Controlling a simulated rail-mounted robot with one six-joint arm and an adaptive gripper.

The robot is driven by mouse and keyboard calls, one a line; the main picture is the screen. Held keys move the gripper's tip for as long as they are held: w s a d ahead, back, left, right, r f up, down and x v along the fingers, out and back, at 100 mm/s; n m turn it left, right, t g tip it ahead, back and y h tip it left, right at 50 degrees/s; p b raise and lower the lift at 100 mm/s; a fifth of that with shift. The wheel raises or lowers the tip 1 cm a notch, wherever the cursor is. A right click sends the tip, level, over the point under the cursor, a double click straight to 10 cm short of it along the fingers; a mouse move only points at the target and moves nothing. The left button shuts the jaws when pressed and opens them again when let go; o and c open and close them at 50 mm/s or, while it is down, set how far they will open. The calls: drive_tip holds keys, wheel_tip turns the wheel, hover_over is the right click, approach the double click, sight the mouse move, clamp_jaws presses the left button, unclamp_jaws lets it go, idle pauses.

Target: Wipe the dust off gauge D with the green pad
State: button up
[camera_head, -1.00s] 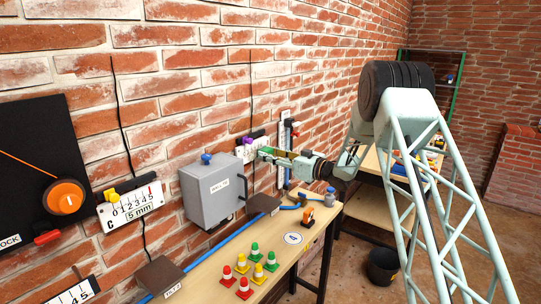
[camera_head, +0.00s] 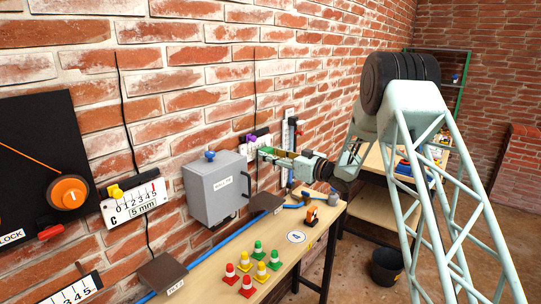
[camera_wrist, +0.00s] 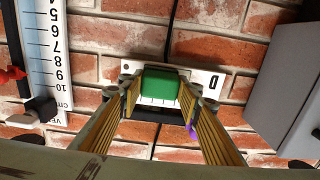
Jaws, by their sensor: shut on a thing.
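The green pad (camera_wrist: 160,83) is between the two fingers of my gripper (camera_wrist: 160,98) in the wrist view. The pad lies over the middle of gauge D (camera_wrist: 213,81), a white plate with a black letter D at its right end. Scale ticks show just below the pad, and it hides the rest of the scale. I cannot tell whether the pad touches the plate, and I see no clear dust. In the head view my gripper (camera_head: 268,153) is at gauge D (camera_head: 256,142), which has a purple pointer (camera_head: 249,141).
A grey box (camera_head: 216,188) sticks out from the wall left of gauge D. A vertical scale (camera_head: 287,140) hangs to its right. Below, the bench (camera_head: 225,270) carries several small cones, an orange item (camera_head: 311,214) and a blue pipe (camera_head: 230,240).

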drive_tip(key=shift+s+a+b, duration=0.4)
drive_tip(key=shift+s+a, duration=0.4)
drive_tip(key=shift+s, duration=0.1)
drive_tip(key=shift+s+a, duration=0.1)
drive_tip(key=shift+s, duration=0.05)
drive_tip(key=shift+s+a+b, duration=0.65)
drive_tip(key=shift+s+a, duration=0.25)
drive_tip(key=shift+s, duration=0.3)
drive_tip(key=shift+s+a, duration=0.1)
drive_tip(key=shift+s, duration=0.05)
drive_tip(key=shift+s+a+b, duration=0.35)
drive_tip(key=shift+s+a, duration=0.05)
drive_tip(key=shift+s, duration=0.2)
drive_tip(key=shift+s+a+b, duration=0.35)
drive_tip(key=shift+s+a, duration=0.05)
drive_tip(key=shift+s, duration=0.2)
drive_tip(key=shift+r, duration=0.15)
drive_tip(key=shift+w+r+p, duration=0.1)
drive_tip(key=shift+r+p, duration=0.25)
drive_tip(key=shift+r, duration=0.55)
